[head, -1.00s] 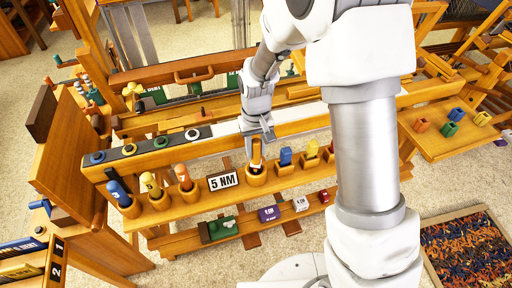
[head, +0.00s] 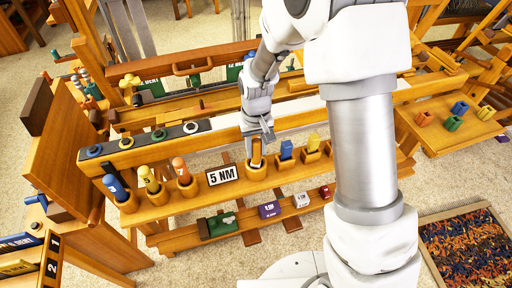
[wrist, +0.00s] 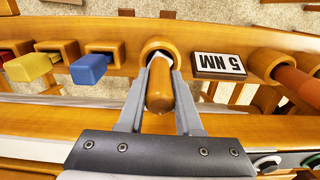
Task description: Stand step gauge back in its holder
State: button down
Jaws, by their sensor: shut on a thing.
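The step gauge (head: 256,150) is an orange-brown rod, held roughly upright between the fingers of my gripper (head: 257,140). It also shows between the two grey fingers in the wrist view (wrist: 160,90). Its holder (head: 256,172) is a round wooden cup on the front rail, just right of the "5 NM" sign. The gauge's lower end is at or inside the cup's mouth; the wrist view shows the holder's rim (wrist: 157,42) around its far end. How deep it sits is hidden.
The "5 NM" sign (head: 222,176) stands close left of the holder. An orange-topped peg (head: 181,171) and a blue block (head: 286,150) stand in neighbouring cups. A long wooden beam (head: 225,135) runs behind. A lower shelf (head: 185,238) carries small blocks.

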dwell(0.4)
jog(key=c, duration=0.5)
grip_release()
notch_tip(320, 180, up, 17)
jog(key=p, duration=0.2)
jog(key=shift+r+p, duration=0.2)
jog(key=shift+p, duration=0.15)
dwell(0.3)
